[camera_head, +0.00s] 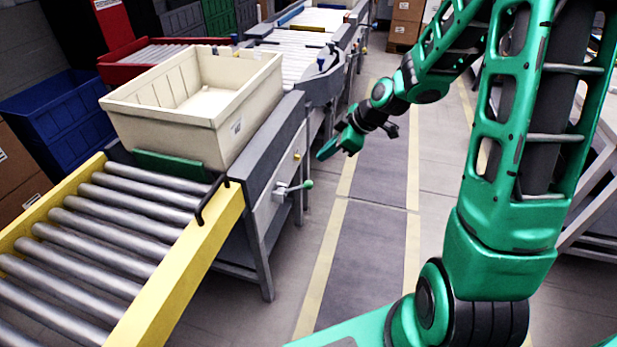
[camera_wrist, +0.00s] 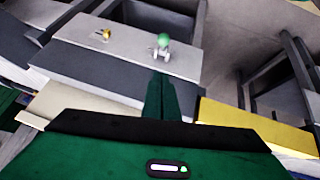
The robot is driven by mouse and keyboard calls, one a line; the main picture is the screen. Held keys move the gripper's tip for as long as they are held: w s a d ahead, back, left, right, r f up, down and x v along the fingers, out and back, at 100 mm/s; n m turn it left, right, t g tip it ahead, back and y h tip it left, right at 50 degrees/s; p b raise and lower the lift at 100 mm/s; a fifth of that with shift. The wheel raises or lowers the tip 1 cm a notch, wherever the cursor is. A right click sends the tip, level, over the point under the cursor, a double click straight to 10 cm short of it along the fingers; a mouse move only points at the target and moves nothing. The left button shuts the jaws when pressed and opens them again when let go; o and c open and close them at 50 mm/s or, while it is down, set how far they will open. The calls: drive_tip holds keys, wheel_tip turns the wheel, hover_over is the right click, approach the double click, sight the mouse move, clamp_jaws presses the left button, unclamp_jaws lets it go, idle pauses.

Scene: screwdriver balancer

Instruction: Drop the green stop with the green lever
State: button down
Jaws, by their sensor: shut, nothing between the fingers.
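The green stop (camera_head: 168,166) is a flat green plate standing up across the near end of the cream tote (camera_head: 215,100), where the yellow-sided rollers begin. The green lever (camera_head: 308,183) has a round green knob on a metal arm, on the grey side panel of the conveyor. It also shows in the wrist view (camera_wrist: 163,40), just beyond my fingertips. My gripper (camera_head: 337,147) is shut and empty, to the right of the conveyor and apart from the lever. In the wrist view its closed fingers (camera_wrist: 160,95) point toward the lever.
Yellow-sided rollers (camera_head: 110,230) slope toward the near left and are empty. A black bent handle (camera_head: 212,199) stands on the yellow rail. A small yellow knob (camera_head: 297,156) sits on the side panel above the lever. A blue bin (camera_head: 75,115) stands left. The floor right of the conveyor is clear.

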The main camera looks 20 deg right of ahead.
hover_over(311, 185)
drive_tip(key=a, duration=0.1)
wheel_tip(311, 185, down, 8)
drive_tip(key=shift+a+f, duration=0.1)
drive_tip(key=shift+f, duration=0.15)
drive_tip(key=f, duration=0.1)
drive_tip(key=d+f, duration=0.1)
drive_tip(key=shift+f, duration=0.4)
drive_tip(key=shift+d+f, duration=0.1)
drive_tip(key=shift+f, duration=0.3)
